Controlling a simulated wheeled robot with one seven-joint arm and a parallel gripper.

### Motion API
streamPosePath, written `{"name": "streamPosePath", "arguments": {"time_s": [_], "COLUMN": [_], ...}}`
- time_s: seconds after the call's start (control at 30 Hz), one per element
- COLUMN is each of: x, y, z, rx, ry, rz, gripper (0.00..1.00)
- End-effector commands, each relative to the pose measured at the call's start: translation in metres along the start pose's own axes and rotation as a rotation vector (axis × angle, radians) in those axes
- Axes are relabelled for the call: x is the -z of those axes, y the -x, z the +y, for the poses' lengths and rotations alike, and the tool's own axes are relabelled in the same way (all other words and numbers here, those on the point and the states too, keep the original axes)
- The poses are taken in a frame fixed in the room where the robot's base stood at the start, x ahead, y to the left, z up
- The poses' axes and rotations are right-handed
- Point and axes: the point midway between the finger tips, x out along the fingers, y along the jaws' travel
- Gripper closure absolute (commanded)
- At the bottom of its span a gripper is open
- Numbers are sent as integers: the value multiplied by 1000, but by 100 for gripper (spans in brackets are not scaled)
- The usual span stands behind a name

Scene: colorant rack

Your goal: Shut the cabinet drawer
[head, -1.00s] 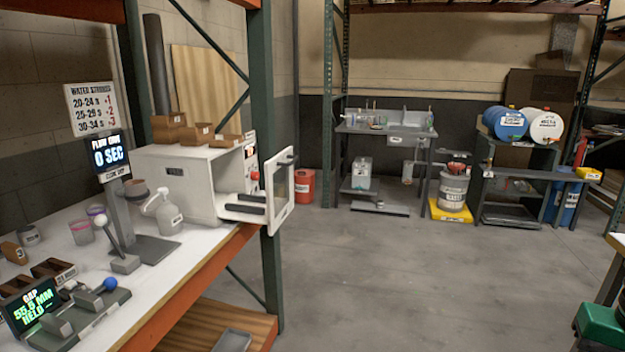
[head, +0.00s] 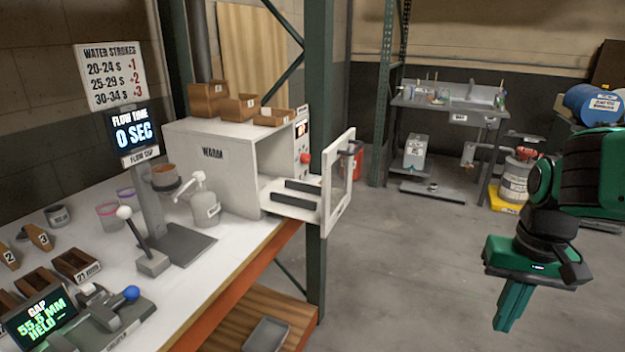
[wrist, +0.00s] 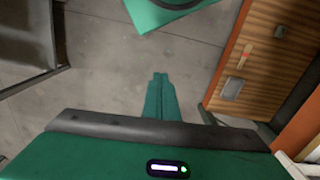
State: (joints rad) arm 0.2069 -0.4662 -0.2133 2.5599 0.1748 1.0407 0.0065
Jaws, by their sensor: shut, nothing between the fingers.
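The white cabinet (head: 212,158) marked WARM stands on the bench at the middle left of the head view. Its drawer (head: 338,190) is pulled out to the right, with a white framed front, a dark handle and two dark bars on its tray. My gripper (head: 507,318) hangs at the lower right of the head view, pointing down, shut and empty. It is well to the right of the drawer front, over the floor, apart from it. The wrist view shows the shut fingers (wrist: 159,77) above the floor; the drawer cannot be made out there.
A green rack post (head: 318,140) stands behind the drawer. Wooden bins (head: 238,107) sit on the cabinet. A pump bottle (head: 205,205) and lever device (head: 150,258) stand on the white bench (head: 240,248). Open floor lies between the bench and my gripper.

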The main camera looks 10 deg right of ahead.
Motion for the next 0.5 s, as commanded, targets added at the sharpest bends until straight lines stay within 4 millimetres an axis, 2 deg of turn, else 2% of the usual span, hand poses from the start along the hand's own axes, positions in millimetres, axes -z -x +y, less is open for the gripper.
{"name": "streamPosePath", "arguments": {"time_s": [0.33, 0.4, 0.47, 0.5], "x": [0, -1, 16, 30], "y": [0, 9, 18, 26], "z": [0, 1, -10, -27], "rx": [1, 12, 24, 38], "ry": [-1, 3, 6, 10], "rz": [2, 31, 70, 105], "gripper": [100, 100, 100, 100]}}
